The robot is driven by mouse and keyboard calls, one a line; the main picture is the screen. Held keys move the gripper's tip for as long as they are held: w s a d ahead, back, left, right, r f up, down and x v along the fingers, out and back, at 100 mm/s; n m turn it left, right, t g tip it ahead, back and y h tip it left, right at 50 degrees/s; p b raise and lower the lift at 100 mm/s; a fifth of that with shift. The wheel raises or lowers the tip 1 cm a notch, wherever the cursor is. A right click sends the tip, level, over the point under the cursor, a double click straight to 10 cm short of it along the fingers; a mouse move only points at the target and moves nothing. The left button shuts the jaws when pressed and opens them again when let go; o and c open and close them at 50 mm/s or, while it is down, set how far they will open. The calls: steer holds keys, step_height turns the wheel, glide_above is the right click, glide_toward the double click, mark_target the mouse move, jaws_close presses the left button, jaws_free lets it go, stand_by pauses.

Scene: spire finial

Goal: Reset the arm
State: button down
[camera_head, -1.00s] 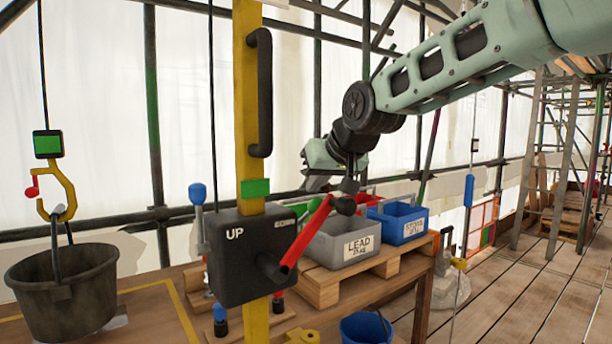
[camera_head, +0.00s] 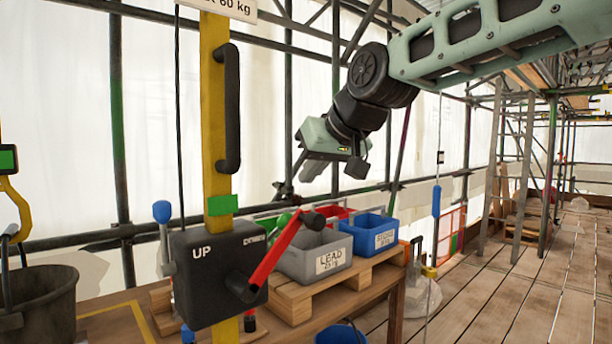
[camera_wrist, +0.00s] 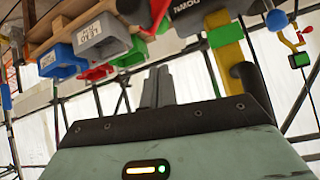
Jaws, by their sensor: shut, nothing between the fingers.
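My arm reaches in from the upper right in the head view. My gripper (camera_head: 287,184) hangs in the air above and behind the bins, tilted down to the left and apart from the crank. In the wrist view the fingers of my gripper (camera_wrist: 158,86) are together with nothing between them. The winch box (camera_head: 217,268) marked UP, with its red crank handle (camera_head: 277,252), is on the yellow post (camera_head: 215,130). It also shows upside down at the top of the wrist view.
A grey LEAD bin (camera_head: 313,256), a blue bin (camera_head: 375,234), a red bin and a green bin sit on a wooden pallet (camera_head: 345,287). A dark bucket (camera_head: 40,300) hangs from a yellow hook at left. Scaffold poles stand behind; plank floor at right is open.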

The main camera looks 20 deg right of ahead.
steer(key=shift+f, duration=0.1)
stand_by(0.3)
steer(key=s+a+f+n+g+p, duration=0.1)
steer(key=s+a+f+n+g, duration=0.15)
steer(key=s+a+f, duration=0.45)
steer(key=s+a+f+n+g, duration=0.1)
steer(key=s+a+f+g, duration=0.2)
steer(key=s+f, duration=0.5)
steer(key=s+f+n+g+h+p, duration=0.1)
steer(key=s+f+n+g, duration=0.2)
steer(key=s+f, duration=0.9)
steer(key=shift+s+d+g+h, duration=0.3)
steer(key=shift+s+g, duration=0.25)
steer(key=shift+s, duration=0.2)
steer(key=shift+a, duration=0.1)
